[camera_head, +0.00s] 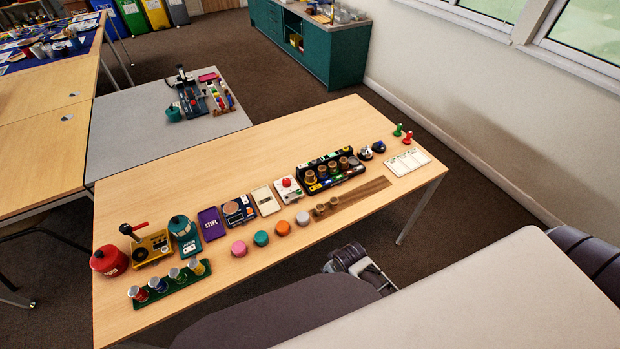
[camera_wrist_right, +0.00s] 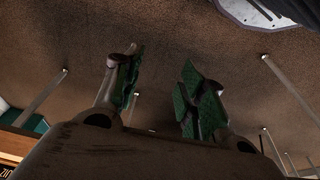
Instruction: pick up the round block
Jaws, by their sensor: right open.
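Several round blocks stand in a row along the near side of the wooden table in the head view. They are a pink block (camera_head: 239,248), a teal block (camera_head: 261,238), an orange block (camera_head: 283,228) and a grey-lilac block (camera_head: 302,218). The picture does not single out one of them. My right gripper (camera_wrist_right: 160,75) is open and empty in the right wrist view, with green-padded fingers apart over brown carpet. No block shows between or near its fingers. I cannot make out my left gripper in either view.
On the wooden table (camera_head: 170,160), behind the blocks, are a purple box (camera_head: 211,224), a scale (camera_head: 238,210) and a black rack (camera_head: 332,170). A green holder with jars (camera_head: 168,286) is at near left. A wooden strip (camera_head: 355,196) lies right of the blocks. The table's far middle is clear.

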